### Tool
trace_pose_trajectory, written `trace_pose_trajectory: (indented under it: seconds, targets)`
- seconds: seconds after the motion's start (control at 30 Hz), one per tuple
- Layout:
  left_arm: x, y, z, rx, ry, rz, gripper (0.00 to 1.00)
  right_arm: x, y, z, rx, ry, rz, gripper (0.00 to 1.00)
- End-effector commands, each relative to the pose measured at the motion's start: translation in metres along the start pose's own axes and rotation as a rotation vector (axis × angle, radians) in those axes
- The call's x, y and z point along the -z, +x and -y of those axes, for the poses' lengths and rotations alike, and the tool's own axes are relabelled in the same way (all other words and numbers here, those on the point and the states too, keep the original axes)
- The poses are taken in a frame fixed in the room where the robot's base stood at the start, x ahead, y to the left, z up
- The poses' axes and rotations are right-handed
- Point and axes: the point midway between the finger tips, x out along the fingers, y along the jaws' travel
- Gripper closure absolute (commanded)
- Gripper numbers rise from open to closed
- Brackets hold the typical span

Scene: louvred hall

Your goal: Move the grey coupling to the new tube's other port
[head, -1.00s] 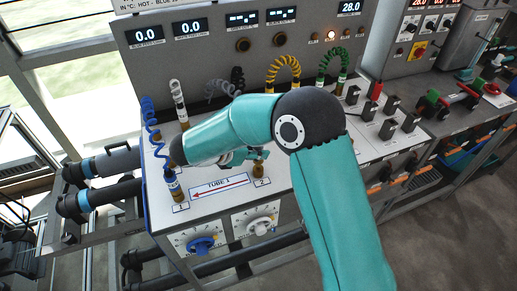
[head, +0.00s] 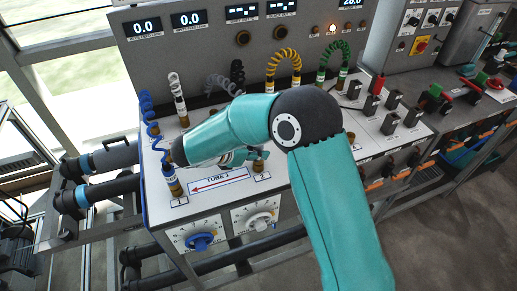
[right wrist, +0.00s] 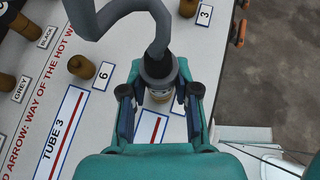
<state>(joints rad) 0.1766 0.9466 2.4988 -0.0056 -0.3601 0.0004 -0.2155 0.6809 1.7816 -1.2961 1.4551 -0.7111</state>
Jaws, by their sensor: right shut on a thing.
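In the right wrist view the grey coupling (right wrist: 160,70), a dark collar on a grey hose (right wrist: 118,18), sits between the two fingers of my right gripper (right wrist: 160,103), which is shut on it. A pale band shows below the collar. A label strip with a red line (right wrist: 155,125) lies under the gripper; whether the coupling sits on a port is hidden. In the head view my own forearm covers much of the right gripper (head: 240,157) over the bench, and the grey coiled hose (head: 218,85) rises behind it. My left gripper is not in view.
In the head view, blue (head: 152,125), yellow (head: 284,60) and green (head: 335,55) coiled hoses and several black switches stand on the bench (head: 215,205).

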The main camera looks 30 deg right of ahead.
Motion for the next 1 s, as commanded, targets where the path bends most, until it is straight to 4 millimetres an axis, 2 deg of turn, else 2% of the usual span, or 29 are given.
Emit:
trace_pose_trajectory:
  seconds: [0.3, 0.33, 0.5, 0.83, 1.0]
  targets:
    - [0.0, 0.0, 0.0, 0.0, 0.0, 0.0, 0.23, 0.001, 0.001, 0.0, 0.0, 0.0, 0.0, 1.0]
    - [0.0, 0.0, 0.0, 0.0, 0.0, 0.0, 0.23, 0.001, 0.0, 0.0, 0.0, 0.0, 0.0, 0.68]
    - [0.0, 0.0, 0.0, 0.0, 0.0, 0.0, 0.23, 0.001, 0.0, 0.0, 0.0, 0.0, 0.0, 0.4]
    - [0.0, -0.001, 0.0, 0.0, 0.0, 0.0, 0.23, 0.0, -0.001, 0.0, -0.001, 0.0, 0.0, 0.4]
    - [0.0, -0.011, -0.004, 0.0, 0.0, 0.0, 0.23, -0.008, -0.013, -0.001, -0.003, 0.0, 0.0, 0.4]
